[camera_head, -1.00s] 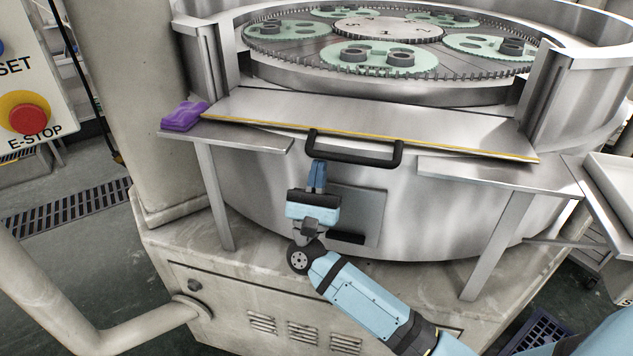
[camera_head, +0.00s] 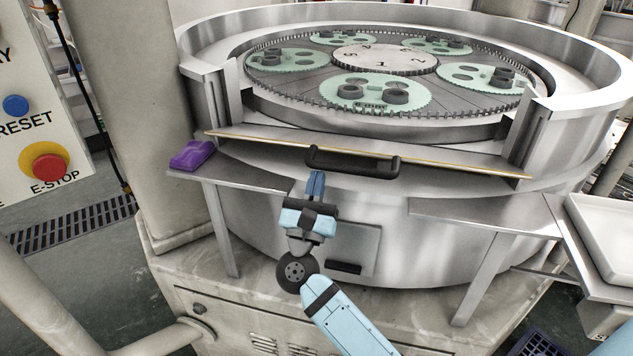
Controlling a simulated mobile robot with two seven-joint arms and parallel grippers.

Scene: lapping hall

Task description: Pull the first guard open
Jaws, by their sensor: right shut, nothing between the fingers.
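The guard is a metal panel with a yellow edge strip (camera_head: 440,166) across the front opening of the round machine. Its black bar handle (camera_head: 352,164) sticks out at the front middle. My right gripper (camera_head: 316,180) comes up from below, its blue fingers shut and empty. Its tips are just below the handle's left end in the picture; I cannot tell whether they touch it. The panel shows as a narrow, sloping strip. My left gripper is out of view.
A purple object (camera_head: 192,154) lies on the left metal ledge (camera_head: 245,176). A right ledge (camera_head: 480,215) and white tray (camera_head: 610,225) flank the machine. The geared table with green carriers (camera_head: 375,94) sits behind the guard. An E-stop (camera_head: 48,168) is at far left.

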